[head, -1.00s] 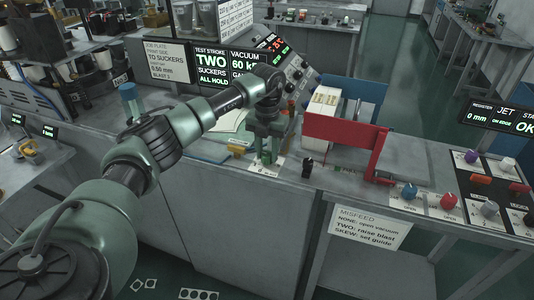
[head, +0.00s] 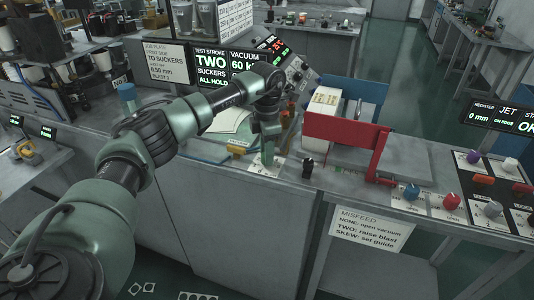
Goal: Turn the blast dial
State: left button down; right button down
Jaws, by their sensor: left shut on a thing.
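My left gripper (head: 267,160) points down onto a small white label plate (head: 258,170) near the front edge of the bench. It is shut on a dial there, which the fingers and hand hide, so its pointer and marking cannot be read. A black knob (head: 307,168) stands just to the right, apart from the gripper. The screen (head: 218,66) behind reads TWO suckers, and a card beside it mentions blast. My right gripper is not in view.
A red plate (head: 345,135) and a stack of cartons (head: 320,106) stand right of my gripper. A blue knob (head: 411,192) and a red knob (head: 451,201) sit on the front right. A misfeed card (head: 370,228) hangs below the edge.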

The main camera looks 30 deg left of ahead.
pick_arm(q)
jog(key=shift+r+m, duration=0.1)
jog(key=shift+m, duration=1.5)
jog(key=c, duration=1)
grip_release()
notch_tip(320, 180, up, 8)
jog(key=shift+f+b, duration=0.1)
jog(key=shift+b, duration=0.95)
jog(key=shift+f, duration=0.1)
